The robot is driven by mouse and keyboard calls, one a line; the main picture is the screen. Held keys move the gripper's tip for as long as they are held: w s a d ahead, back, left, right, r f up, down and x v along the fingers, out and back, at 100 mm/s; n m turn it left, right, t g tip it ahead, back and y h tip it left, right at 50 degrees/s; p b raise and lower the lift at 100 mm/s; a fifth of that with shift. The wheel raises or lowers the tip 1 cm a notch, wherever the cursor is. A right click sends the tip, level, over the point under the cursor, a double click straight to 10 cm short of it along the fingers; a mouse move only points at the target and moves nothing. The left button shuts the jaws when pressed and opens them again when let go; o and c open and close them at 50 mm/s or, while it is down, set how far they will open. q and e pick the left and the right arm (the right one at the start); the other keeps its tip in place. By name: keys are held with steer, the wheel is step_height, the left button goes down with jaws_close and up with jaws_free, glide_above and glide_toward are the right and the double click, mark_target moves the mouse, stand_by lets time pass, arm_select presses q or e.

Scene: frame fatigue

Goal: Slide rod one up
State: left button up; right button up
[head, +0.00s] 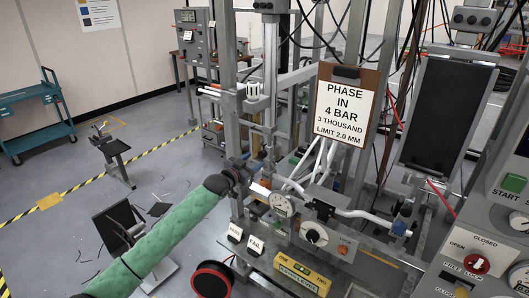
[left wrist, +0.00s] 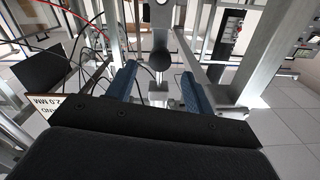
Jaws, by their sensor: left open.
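My left gripper (head: 240,170) reaches in on the green-sleeved arm and is at the grey metal frame of the test rig. In the left wrist view its two blue fingers (left wrist: 158,88) are spread apart. A black ball (left wrist: 159,61) and a pale metal block (left wrist: 158,91) show in the gap between them, and I see no contact. A thick silver vertical rod (head: 270,60) stands in the frame above and right of the gripper. I see no label that tells which rod is rod one. My right gripper is not in view.
A clipboard sign (head: 345,105) hangs right of the rod. A black panel (head: 445,115) and a control box (head: 490,235) stand at the right.

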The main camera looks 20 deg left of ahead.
mark_target(261, 155)
arm_select(q)
steer(key=shift+w+d+r, duration=0.1)
steer(key=shift+r, duration=0.05)
steer(key=shift+w, duration=0.4)
steer(key=p+x, duration=0.3)
steer(key=x, duration=0.2)
steer(key=shift+w+d, duration=0.2)
steer(key=shift+w, duration=0.15)
steer(key=shift+w+d+f, duration=0.2)
steer(key=shift+w, duration=0.35)
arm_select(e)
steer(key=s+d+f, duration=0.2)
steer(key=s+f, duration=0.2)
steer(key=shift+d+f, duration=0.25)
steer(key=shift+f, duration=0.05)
